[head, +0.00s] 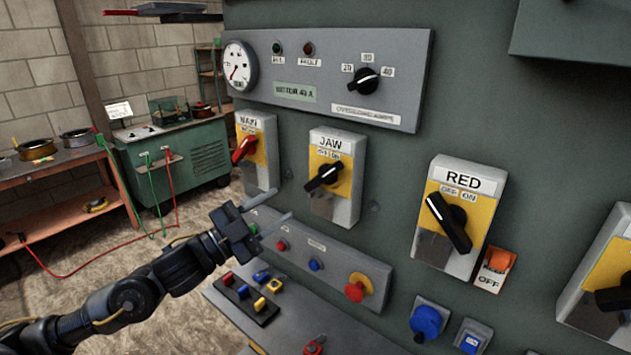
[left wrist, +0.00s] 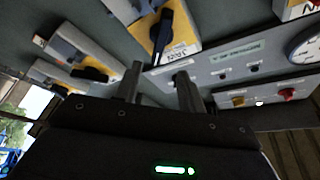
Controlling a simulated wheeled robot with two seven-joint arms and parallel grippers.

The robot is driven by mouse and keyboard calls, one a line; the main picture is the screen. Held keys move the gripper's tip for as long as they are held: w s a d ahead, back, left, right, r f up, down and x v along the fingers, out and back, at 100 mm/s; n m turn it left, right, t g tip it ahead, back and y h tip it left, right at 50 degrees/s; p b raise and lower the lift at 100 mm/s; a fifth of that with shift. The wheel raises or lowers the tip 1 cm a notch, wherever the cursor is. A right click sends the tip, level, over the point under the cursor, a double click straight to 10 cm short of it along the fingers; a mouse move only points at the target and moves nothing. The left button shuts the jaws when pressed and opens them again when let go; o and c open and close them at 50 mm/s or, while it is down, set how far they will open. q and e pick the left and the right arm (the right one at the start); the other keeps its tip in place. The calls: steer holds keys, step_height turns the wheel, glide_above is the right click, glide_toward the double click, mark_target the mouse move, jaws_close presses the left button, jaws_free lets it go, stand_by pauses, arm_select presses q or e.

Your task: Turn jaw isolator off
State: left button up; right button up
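The jaw isolator (head: 346,201) is a grey box with a yellow plate and a JAW label, on the green panel in the middle of the head view. Its black handle (head: 324,178) slants from lower left to upper right, below a small OFF/ON label too blurred to read fully. My left gripper (head: 284,203) is left of and below the isolator, apart from it, with fingers pointing toward the panel. The left wrist view shows the two fingers (left wrist: 159,76) spread with nothing between them. My right gripper is not in view.
The MAIN isolator (head: 245,148) with a red handle is to the left, and the RED isolator (head: 450,220) to the right. A button strip with a red mushroom button (head: 358,287) runs below. A desk with coloured switches (head: 245,298) lies under my left gripper.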

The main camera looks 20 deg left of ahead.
mark_target(319, 180)
arm_select(q)
steer(key=p+x, duration=0.4)
steer(key=x, duration=0.6)
steer(key=shift+w+d, duration=0.25)
steer(key=shift+w, duration=0.1)
jaws_close()
